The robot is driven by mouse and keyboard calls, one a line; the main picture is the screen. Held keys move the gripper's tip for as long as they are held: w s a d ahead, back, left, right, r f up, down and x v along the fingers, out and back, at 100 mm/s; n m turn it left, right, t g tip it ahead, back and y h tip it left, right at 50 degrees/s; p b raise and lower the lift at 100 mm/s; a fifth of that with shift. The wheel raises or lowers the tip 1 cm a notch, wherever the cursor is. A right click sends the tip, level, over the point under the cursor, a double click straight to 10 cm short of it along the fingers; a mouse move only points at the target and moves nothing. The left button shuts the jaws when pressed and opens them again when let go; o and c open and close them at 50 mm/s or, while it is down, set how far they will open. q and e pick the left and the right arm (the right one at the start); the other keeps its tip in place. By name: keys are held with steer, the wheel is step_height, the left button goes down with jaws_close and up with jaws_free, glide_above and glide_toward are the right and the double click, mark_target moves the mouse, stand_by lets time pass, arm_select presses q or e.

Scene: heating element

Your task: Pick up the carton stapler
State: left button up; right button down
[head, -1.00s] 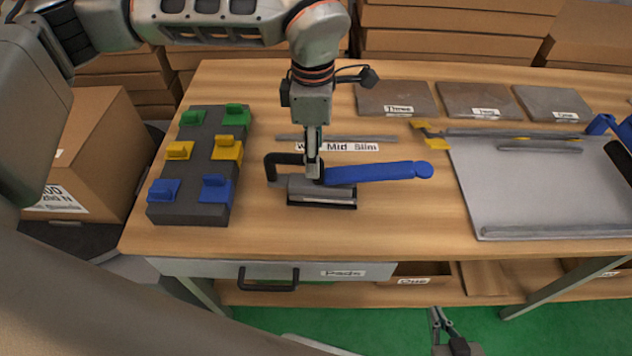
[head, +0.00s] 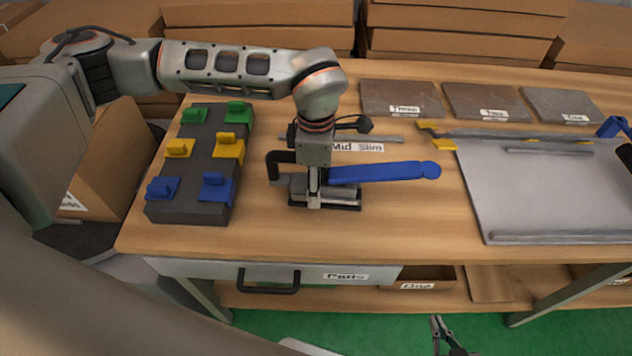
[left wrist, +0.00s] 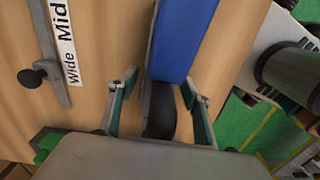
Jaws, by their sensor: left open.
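The carton stapler (head: 385,173) lies on the wooden table, with a long blue handle pointing right, a black loop grip at its left and a grey metal base. My left gripper (head: 315,200) points down over the stapler's body. In the left wrist view its two fingers (left wrist: 160,105) are spread, one on each side of the stapler (left wrist: 182,45), with wood showing between the left finger and the tool. The head view does not show whether a finger touches it. My right gripper (head: 440,325) is low at the bottom, in front of the table over the green floor, its fingers seemingly apart.
A dark block (head: 190,190) with green, yellow and blue clips stands left of the stapler. A grey metal plate (head: 540,195) lies at right, with several labelled flat pads (head: 400,98) behind. A drawer handle (head: 268,284) is at the front. Bare wood lies in front of the stapler.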

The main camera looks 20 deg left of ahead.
arm_select(q)
jaws_close()
steer(key=shift+r, duration=0.1)
steer(key=shift+w, duration=0.1)
